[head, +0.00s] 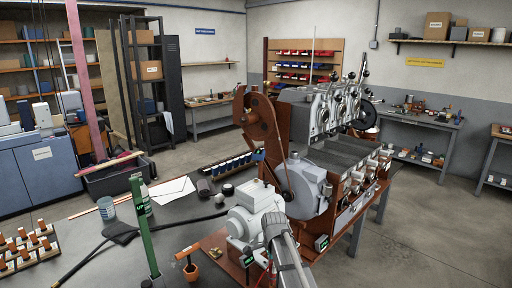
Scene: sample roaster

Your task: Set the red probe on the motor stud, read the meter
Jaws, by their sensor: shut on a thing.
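The grey rounded motor housing (305,185) sits at the right of the bench, below a brown wheel and belt guard (257,118). I cannot make out its stud. My white and grey arm crosses the lower middle in front of it, and my gripper is hidden behind the wrist. A small dark box with a green display (247,259), perhaps the meter, stands just below the wrist; its reading is too small to tell. I cannot make out the red probe itself.
A similar green-lit box (321,242) is on the roaster's near end. A green post (144,235) rises from the dark bench.

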